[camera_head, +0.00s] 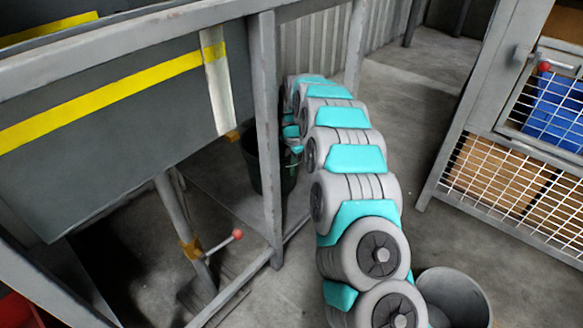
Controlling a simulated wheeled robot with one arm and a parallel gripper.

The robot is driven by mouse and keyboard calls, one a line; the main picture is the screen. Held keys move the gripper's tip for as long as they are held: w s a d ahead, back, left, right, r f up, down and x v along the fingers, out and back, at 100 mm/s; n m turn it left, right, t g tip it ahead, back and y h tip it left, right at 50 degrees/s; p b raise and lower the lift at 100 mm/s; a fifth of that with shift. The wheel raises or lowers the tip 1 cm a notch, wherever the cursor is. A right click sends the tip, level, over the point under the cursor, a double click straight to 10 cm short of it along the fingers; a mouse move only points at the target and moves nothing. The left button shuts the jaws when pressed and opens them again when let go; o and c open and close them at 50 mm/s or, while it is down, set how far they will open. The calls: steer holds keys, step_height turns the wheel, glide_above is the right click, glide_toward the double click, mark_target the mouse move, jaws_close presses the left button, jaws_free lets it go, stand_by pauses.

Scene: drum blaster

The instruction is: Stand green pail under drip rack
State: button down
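A dark green pail (289,178) stands upright or hangs near the floor behind a grey frame post, which hides its middle. My arm reaches away from me to it, and my gripper (293,148) is at the pail's right rim, small and partly hidden by my arm links. I cannot tell whether its fingers are open or shut on the rim, or whether the pail touches the floor. I cannot make out for sure which structure is the drip rack.
A grey metal frame (268,120) holds a dark tank (120,110) with a yellow stripe at left. A red-knobbed lever (237,234) sticks out below it. A grey bucket (455,290) stands at lower right. A mesh cage (510,175) is at right. Floor between is clear.

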steer(key=c, duration=1)
jaws_free()
steer(key=r, duration=0.7)
steer(key=shift+s+d+p, duration=0.15)
steer(key=shift+d+p, duration=0.05)
steer(key=shift+p, duration=0.2)
steer(key=shift+s+r, duration=0.1)
steer(key=shift+r, duration=0.3)
